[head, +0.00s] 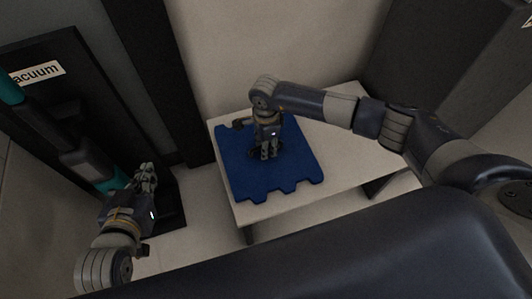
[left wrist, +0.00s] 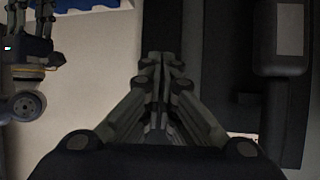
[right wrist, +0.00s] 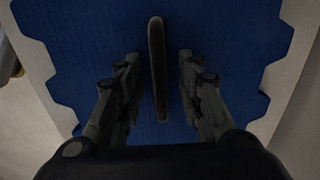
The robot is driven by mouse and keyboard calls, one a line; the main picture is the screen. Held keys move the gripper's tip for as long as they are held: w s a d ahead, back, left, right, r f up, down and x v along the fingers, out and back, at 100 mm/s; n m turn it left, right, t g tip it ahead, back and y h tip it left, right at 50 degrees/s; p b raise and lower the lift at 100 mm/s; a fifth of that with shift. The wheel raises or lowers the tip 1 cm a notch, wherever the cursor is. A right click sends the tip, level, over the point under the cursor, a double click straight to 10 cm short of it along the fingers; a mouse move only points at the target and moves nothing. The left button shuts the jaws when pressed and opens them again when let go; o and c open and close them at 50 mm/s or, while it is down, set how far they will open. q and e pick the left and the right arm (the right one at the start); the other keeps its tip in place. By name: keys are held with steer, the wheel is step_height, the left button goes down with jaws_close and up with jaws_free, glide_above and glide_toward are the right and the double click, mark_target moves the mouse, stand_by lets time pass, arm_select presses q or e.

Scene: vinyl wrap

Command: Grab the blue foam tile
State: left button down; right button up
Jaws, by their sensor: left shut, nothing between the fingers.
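The blue foam tile (head: 290,172) lies flat on a small light table, its notched edge toward me. It fills most of the right wrist view (right wrist: 80,40). My right gripper (head: 268,156) points down over the middle of the tile. In the right wrist view its two fingers (right wrist: 158,80) are apart, one on each side of a narrow dark upright piece (right wrist: 157,60), with gaps visible on both sides. I cannot tell whether this piece is fixed to the tile. My left gripper (head: 147,176) is shut and empty, left of the table; its closed fingers show in the left wrist view (left wrist: 162,62).
The light table (head: 355,150) has bare room right of the tile. A dark stand with a teal vacuum (head: 85,160) and a "vacuum" label (head: 38,73) is close to my left arm. A dark post (head: 150,80) and pale wall (head: 230,50) are behind.

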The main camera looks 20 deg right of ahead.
arm_select(q)
steer(key=shift+w+d+r, duration=0.1)
steer(key=shift+w+r, duration=0.05)
steer(key=shift+r, duration=0.1)
arm_select(e)
steer(key=shift+f, duration=0.15)
arm_select(q)
steer(key=shift+w+d+r+t, duration=0.15)
steer(key=shift+w+r+t, duration=0.2)
steer(key=shift+r+t, duration=0.15)
arm_select(e)
steer(key=shift+f, duration=0.1)
stand_by(0.3)
arm_select(q)
steer(key=shift+w+r, duration=0.2)
steer(key=shift+r, duration=0.1)
steer(key=shift+r, duration=0.1)
arm_select(e)
steer(key=shift+f, duration=0.1)
arm_select(q)
steer(key=shift+w+d+r, duration=0.1)
arm_select(e)
steer(key=shift+c, duration=0.6)
jaws_close()
